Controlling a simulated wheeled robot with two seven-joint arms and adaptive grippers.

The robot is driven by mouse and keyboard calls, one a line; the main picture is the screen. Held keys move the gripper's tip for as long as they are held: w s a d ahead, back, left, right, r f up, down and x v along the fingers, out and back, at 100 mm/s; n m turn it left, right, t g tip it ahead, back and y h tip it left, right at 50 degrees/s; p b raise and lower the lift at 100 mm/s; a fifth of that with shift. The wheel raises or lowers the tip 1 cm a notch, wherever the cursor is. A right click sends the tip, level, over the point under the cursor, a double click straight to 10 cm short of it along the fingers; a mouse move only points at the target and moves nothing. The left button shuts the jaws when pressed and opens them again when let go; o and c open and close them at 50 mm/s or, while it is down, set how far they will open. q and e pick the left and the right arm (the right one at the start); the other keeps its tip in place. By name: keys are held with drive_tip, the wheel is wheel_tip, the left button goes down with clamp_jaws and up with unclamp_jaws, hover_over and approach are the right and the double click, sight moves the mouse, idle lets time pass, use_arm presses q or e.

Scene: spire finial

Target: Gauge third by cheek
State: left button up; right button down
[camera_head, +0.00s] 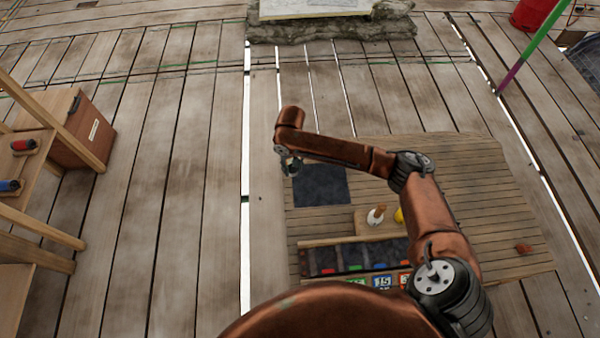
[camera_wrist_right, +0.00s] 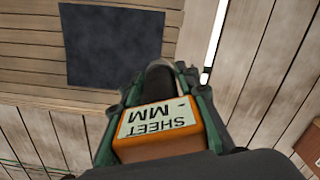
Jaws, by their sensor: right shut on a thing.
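My right gripper (camera_head: 290,167) hangs at the left edge of the slatted wooden table (camera_head: 460,175), beside a dark square mat (camera_head: 322,186). In the right wrist view my right gripper (camera_wrist_right: 160,88) is shut on an orange block-shaped gauge (camera_wrist_right: 158,148). The gauge carries a pale label reading "SHEET MM", upside down in that view. A dark rounded part shows beyond the label, between the fingers. The dark mat (camera_wrist_right: 112,45) lies beyond the gripper and is bare. My left gripper is not in view.
A dark tray (camera_head: 322,262) with coloured pieces and number cards stands at the table's front, partly hidden by my arm. A white-topped item (camera_head: 376,215) and a yellow item (camera_head: 399,215) stand behind it. A wooden shelf (camera_head: 30,150) is at left.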

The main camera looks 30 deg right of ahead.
drive_tip(key=d+f+b, duration=0.1)
drive_tip(key=f, duration=0.3)
drive_tip(key=d+f+b, duration=0.2)
drive_tip(key=f, duration=0.3)
drive_tip(key=d+f+b, duration=0.1)
drive_tip(key=f+b, duration=0.1)
drive_tip(key=f, duration=0.2)
drive_tip(key=shift+w+d+f, duration=0.15)
drive_tip(key=shift+w+f, duration=0.05)
drive_tip(key=shift+f, duration=0.1)
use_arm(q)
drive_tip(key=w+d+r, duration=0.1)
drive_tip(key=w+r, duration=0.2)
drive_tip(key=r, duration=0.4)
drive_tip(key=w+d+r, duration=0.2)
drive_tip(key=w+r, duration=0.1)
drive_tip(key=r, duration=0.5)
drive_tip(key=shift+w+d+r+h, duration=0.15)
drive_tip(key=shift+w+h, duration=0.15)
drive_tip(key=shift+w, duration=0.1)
use_arm(e)
drive_tip(key=shift+f, duration=0.15)
drive_tip(key=shift+f, duration=0.15)
drive_tip(key=shift+f+b, duration=0.45)
drive_tip(key=shift+f, duration=1.1)
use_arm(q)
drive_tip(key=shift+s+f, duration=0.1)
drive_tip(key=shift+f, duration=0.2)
